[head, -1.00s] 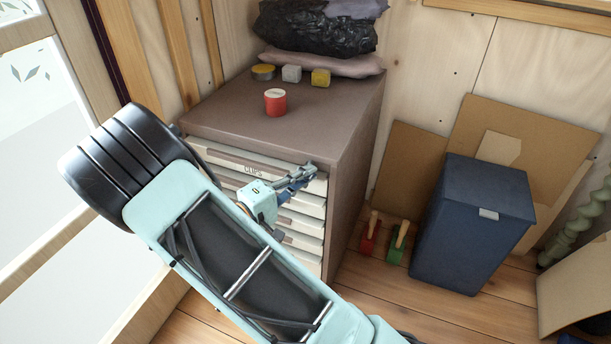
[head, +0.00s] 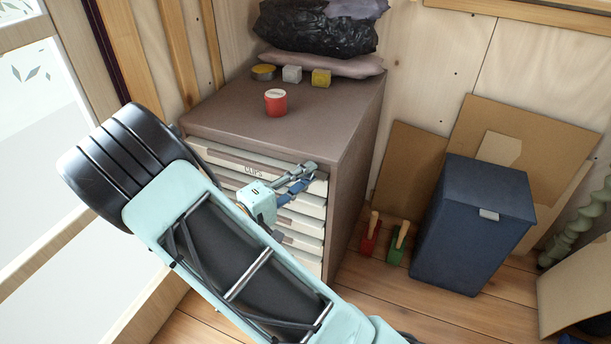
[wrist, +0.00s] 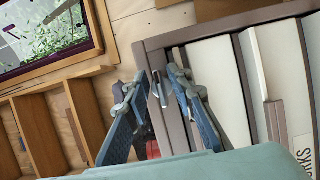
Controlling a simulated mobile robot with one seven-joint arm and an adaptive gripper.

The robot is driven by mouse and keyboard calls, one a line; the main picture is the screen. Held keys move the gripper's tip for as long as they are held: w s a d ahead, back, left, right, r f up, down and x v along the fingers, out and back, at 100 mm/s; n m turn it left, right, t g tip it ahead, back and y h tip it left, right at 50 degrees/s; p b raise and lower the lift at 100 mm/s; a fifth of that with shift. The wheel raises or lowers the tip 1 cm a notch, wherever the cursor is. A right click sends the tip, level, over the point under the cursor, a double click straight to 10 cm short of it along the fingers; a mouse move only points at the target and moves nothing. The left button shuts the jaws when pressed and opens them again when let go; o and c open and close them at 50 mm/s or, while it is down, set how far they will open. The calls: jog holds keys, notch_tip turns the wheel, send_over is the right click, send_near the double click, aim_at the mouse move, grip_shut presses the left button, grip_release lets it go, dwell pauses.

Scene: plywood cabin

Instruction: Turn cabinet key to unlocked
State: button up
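The brown cabinet (head: 353,150) has a stack of pale drawers, the top one labelled CLIPS. My gripper (head: 314,175) is at the upper right corner of its front. In the wrist view, my gripper (wrist: 160,76) has its two blue-grey fingers apart. A small grey metal piece, seemingly the key (wrist: 155,84), shows between the fingertips, close to the cabinet's brown frame. I cannot tell whether either finger touches it. In the head view the key is hidden or too small to make out, and its turn angle is unclear.
A red tin (head: 275,103), a yellow block (head: 321,78) and a pale block (head: 292,74) stand on the cabinet, with dark bags (head: 315,30) behind. A blue bin (head: 472,225) stands right of it on the floor. A window frame is on the left.

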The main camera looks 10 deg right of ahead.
jog(key=v, duration=0.8)
jog(key=shift+w, duration=0.1)
